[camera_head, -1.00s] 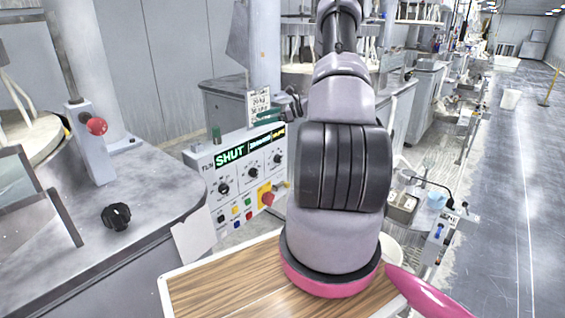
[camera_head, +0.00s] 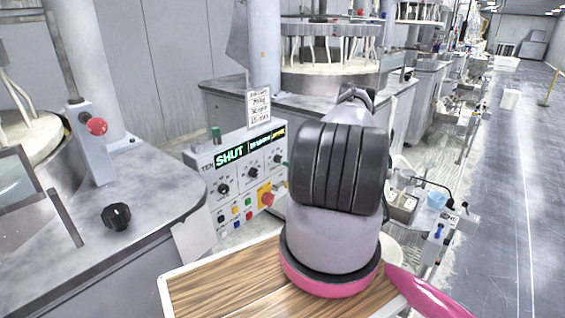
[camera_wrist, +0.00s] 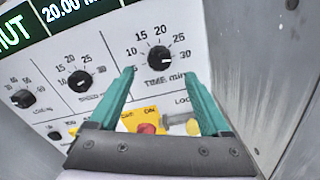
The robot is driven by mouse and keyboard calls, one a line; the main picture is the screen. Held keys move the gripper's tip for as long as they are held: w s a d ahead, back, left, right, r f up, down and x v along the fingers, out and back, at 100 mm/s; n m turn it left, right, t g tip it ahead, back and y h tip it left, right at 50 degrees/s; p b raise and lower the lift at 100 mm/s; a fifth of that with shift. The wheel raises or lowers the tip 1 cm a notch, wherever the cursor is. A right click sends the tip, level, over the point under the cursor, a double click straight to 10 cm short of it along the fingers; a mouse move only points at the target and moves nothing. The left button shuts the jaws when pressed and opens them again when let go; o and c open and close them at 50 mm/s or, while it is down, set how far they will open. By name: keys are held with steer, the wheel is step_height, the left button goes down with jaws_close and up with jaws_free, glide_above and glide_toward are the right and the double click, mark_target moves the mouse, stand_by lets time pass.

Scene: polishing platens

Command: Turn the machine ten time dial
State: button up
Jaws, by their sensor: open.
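The control panel (camera_head: 238,180) labelled TEN, with a lit SHUT display, stands left of my arm in the head view. Its time dial (camera_wrist: 161,58) is a black knob marked TIME min in the wrist view, with numbers around it. The knob's pointer sits toward the right, near 30. My gripper (camera_wrist: 164,88) has two teal fingers spread apart and empty. The knob lies ahead of the fingertips and appears between their lines; I cannot tell the exact distance.
The speed dial (camera_wrist: 81,82) and another dial (camera_wrist: 23,98) sit left of the time dial. A red button on a yellow plate (camera_wrist: 143,120) and a lock (camera_wrist: 192,126) lie below. A loose black knob (camera_head: 117,217) rests on the left bench.

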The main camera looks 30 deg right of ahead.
mark_target(280, 160)
steer(key=x, duration=0.6)
steer(key=shift+w, duration=0.15)
jaws_close()
steer(key=shift+n, duration=0.4)
steer(key=n, duration=0.3)
steer(key=shift+n, duration=2.1)
steer(key=shift+f, duration=0.1)
jaws_free()
